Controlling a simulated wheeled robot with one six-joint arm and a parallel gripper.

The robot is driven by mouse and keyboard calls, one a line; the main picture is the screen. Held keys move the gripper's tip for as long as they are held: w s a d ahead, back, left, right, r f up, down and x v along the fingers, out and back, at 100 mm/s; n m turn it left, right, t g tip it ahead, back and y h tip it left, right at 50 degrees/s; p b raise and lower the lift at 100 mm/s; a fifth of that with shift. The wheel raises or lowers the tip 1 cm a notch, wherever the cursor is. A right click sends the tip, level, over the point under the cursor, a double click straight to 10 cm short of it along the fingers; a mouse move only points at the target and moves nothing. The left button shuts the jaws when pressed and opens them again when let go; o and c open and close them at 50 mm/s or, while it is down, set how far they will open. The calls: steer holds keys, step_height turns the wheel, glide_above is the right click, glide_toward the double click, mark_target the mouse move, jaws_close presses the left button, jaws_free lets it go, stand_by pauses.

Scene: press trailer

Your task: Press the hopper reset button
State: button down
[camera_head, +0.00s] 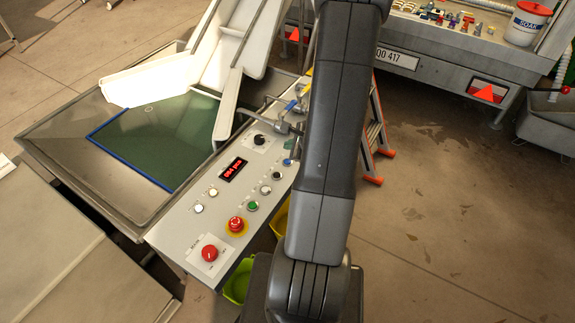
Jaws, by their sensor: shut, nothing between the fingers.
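A grey control panel (190,232) slopes beside the metal table. The labels are too small to read, so I cannot tell which is the hopper reset button. My arm rises across the middle, passing right of the panel and hiding what lies behind it. I cannot make out my gripper; the arm leaves the picture at the top.
The panel also has a red mushroom button (236,224), a red rotary switch (209,253), a black knob (259,140) and a lit red display (233,169). Metal fittings (278,127) stand at its far end. An orange-footed ladder (376,130) stands behind my arm. Floor at right is open.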

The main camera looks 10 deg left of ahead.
mark_target(290, 163)
steer(key=shift+f+b, duration=1.7)
steer(key=shift+f, duration=0.45)
steer(key=shift+f, duration=0.1)
steer(key=shift+f+b, duration=0.3)
steer(key=shift+b, duration=0.35)
steer(key=shift+f+b, duration=0.35)
steer(key=shift+b, duration=0.15)
stand_by(0.6)
steer(key=shift+r, duration=0.1)
stand_by(0.3)
steer(key=shift+r+p, duration=0.5)
steer(key=shift+r, duration=0.2)
step_height(290, 163, up, 5)
steer(key=p, duration=0.3)
steer(key=shift+p, duration=0.4)
